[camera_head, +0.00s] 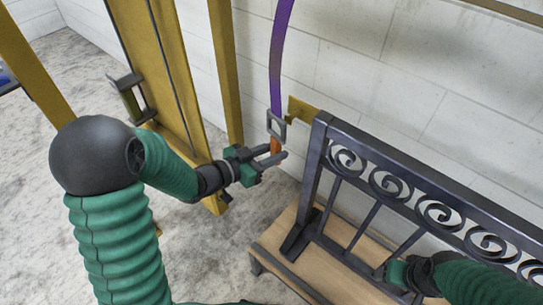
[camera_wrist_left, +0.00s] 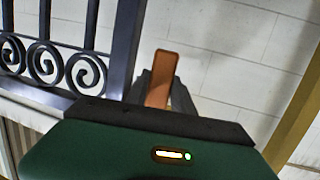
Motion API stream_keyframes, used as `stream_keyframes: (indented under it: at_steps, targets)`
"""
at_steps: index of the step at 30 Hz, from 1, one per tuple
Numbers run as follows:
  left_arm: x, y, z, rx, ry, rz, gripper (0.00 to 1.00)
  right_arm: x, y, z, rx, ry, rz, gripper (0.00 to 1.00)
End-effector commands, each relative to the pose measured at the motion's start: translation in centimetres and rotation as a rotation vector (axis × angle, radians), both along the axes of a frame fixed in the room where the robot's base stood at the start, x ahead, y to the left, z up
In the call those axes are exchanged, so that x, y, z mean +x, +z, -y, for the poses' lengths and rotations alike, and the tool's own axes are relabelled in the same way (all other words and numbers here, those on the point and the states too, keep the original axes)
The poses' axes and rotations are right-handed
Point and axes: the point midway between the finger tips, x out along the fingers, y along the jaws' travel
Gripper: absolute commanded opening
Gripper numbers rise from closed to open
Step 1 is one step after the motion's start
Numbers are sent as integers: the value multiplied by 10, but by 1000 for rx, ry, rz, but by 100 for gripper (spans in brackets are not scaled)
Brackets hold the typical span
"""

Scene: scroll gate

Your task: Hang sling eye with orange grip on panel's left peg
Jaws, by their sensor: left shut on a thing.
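A purple sling (camera_head: 279,60) comes down from above and ends in a grey metal eye (camera_head: 276,125) with an orange grip (camera_head: 275,146) below it. My left gripper (camera_head: 274,156) is shut on the orange grip, which also shows between the fingers in the left wrist view (camera_wrist_left: 161,80). The dark scroll panel (camera_head: 318,160) has a brass peg (camera_head: 301,109) sticking out at its upper left corner. The eye is just left of the peg's tip; I cannot tell whether they touch. My right gripper (camera_head: 408,275) is at the panel's lower bars, its fingers unclear.
The panel stands on a wooden platform (camera_head: 275,240). Yellow posts (camera_head: 226,70) and a yellow upright with a handle (camera_head: 130,95) stand behind my left arm. A pale block wall (camera_head: 390,90) lies behind the panel. Grey floor (camera_head: 200,265) is open at the lower left.

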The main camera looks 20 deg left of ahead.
Motion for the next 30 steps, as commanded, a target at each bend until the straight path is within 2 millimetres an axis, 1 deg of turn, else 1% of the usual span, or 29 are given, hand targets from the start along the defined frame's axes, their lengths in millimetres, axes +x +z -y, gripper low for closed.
stream_keyframes:
  at_steps: [6, 27, 30]
  targets:
    - [13, -1, 7, 3, -2, 3, 0, 0, -5, 0, 0, 0, 0, 65]
    - [52, -1, 20, 0, -1, 3, 0, 0, -19, 0, 0, 0, 0, 65]
    - [57, -4, 22, 0, -1, 2, 0, 0, -19, 0, 0, -1, 0, 65]
